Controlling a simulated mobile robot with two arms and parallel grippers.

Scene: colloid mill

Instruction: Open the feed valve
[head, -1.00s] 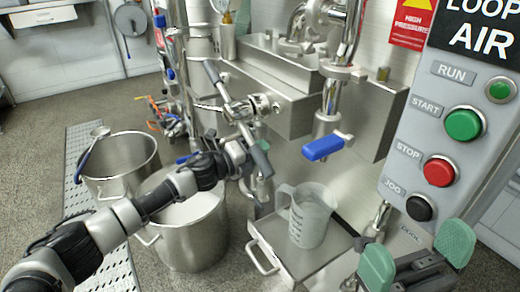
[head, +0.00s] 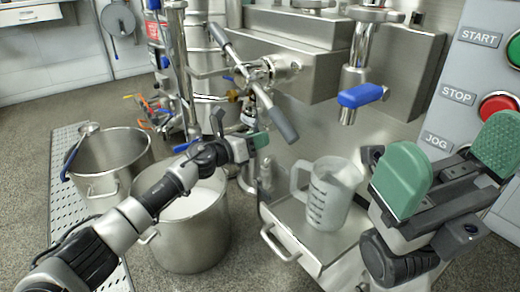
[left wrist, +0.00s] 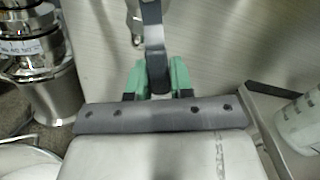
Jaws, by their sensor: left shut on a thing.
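A blue-handled valve (head: 362,95) sits on the pipe to the right, apart from both grippers. I cannot tell by any label which one is the feed valve. My right gripper (head: 450,158) is open and empty, its green pads wide apart at the lower right.
A measuring jug (head: 330,195) stands on a metal shelf (head: 313,262) with a handle. Two steel pots, one empty (head: 97,183) and one with pale contents (head: 188,240), stand at the left. The button panel (head: 470,62) is close to the right gripper.

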